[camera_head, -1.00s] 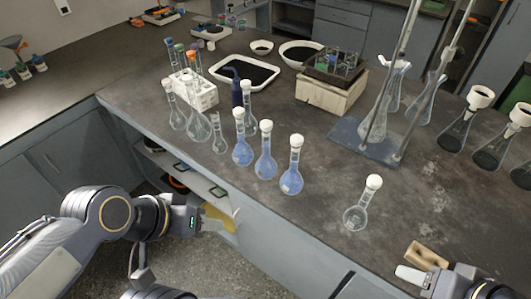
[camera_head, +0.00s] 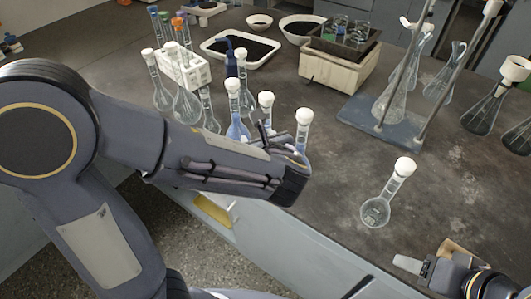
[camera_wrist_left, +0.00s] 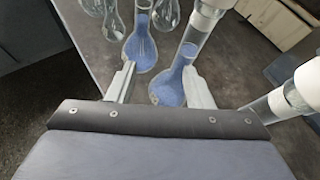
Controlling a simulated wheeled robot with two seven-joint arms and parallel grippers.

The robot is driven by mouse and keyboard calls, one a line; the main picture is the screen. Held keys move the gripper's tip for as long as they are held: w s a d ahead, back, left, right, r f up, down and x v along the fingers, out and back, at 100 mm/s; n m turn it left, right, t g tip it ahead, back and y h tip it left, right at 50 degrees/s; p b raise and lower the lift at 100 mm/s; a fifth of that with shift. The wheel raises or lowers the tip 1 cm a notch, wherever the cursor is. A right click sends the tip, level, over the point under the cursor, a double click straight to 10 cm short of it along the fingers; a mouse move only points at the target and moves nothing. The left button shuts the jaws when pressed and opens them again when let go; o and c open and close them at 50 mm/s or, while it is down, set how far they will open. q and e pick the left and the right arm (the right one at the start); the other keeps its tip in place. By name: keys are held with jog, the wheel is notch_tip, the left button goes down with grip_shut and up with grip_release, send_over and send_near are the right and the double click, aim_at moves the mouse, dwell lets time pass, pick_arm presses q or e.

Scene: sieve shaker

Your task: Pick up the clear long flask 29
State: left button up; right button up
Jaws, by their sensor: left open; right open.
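More clear flasks (camera_head: 186,104) stand at the left by the rack; I cannot tell which is 29. My left gripper (camera_head: 272,140) is open over the blue-filled flasks (camera_head: 237,128), partly hidden by its own arm. In the left wrist view its fingers (camera_wrist_left: 160,80) are apart, with a blue-filled flask (camera_wrist_left: 172,84) near the right finger. A white-stoppered neck (camera_wrist_left: 285,98) lies to the right. My right gripper (camera_head: 411,264) is open at the lower right, partly cut off.
A white rack (camera_head: 190,75) with tubes, a tray of dark grains (camera_head: 213,50) and a box (camera_head: 335,78) stand behind. A stand with a blue base (camera_head: 380,125) is at the right back.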

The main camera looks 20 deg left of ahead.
pick_arm(q)
jog(key=w+f, duration=0.1)
jog(key=w, duration=0.1)
jog(key=w+f+m, duration=0.1)
jog(key=w, duration=0.2)
jog(key=w+f+m+t, duration=0.1)
jog(key=w, duration=0.2)
jog(key=shift+a+h, duration=0.3)
jog(key=shift+s, duration=0.1)
jog(key=shift+r, duration=0.1)
grip_shut()
